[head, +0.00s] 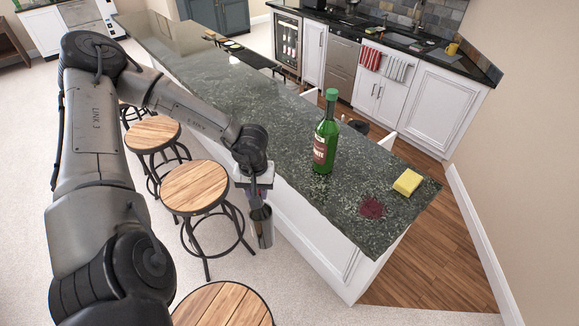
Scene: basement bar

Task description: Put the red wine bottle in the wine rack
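The red wine bottle (326,140), green glass with a green top and a red label, stands upright on the dark green granite bar counter (285,130). My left gripper (262,222) hangs pointing down beside the counter's near long edge, left of the bottle and apart from it. Its fingers are dark and small here, and I cannot tell whether they are open or hold something. My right gripper is out of view. I cannot make out a wine rack for certain; a wine cooler (288,46) with bottles behind its glass door stands by the back wall.
A yellow sponge (408,182) and a dark red spill (371,207) lie near the counter's right end. Wooden stools (195,186) line the near side, below my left arm. Black trays or stands (250,58) show at the counter's far side. Counter left of the bottle is clear.

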